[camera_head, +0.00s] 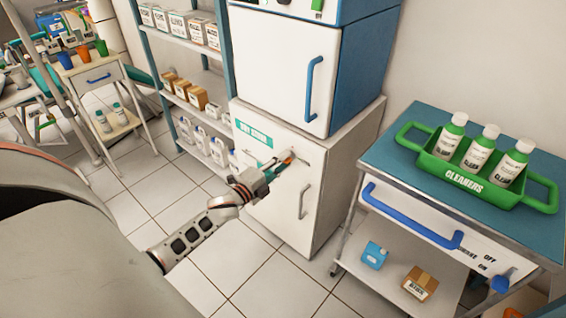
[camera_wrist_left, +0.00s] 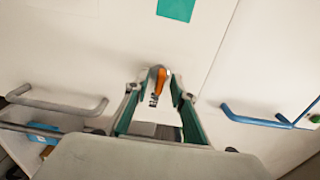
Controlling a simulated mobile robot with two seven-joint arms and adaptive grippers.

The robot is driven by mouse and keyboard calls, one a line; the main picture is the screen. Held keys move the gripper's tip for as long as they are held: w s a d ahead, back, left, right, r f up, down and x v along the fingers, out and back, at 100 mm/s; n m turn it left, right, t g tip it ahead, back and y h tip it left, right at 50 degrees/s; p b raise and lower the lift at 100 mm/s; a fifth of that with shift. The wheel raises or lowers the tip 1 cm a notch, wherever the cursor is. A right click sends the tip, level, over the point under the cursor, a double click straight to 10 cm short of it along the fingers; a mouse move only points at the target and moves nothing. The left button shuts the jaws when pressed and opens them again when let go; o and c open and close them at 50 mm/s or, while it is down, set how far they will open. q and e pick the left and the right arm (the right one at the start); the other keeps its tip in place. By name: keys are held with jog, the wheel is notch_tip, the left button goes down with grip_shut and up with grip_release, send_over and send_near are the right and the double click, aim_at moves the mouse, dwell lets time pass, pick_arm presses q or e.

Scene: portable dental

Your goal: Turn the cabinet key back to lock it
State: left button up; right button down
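The cabinet key (camera_head: 287,157), with an orange part, sits at the white door of the lower cabinet (camera_head: 277,192). It also shows in the left wrist view as an orange and grey piece (camera_wrist_left: 160,80). My left gripper (camera_head: 279,166) is at the key, in front of the door. The head view partly hides the key behind the fingers. The door looks closed, with a grey handle (camera_head: 303,201). My right gripper is not in view.
A blue and white unit (camera_head: 325,70) stands on the cabinet. To the right, a trolley (camera_head: 388,160) carries a green tray (camera_head: 446,176) of cleaner bottles. A shelf rack (camera_head: 150,60) stands left of the cabinet. Tiled floor (camera_head: 272,280) is clear in front.

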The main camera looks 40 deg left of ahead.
pick_arm(q)
grip_shut()
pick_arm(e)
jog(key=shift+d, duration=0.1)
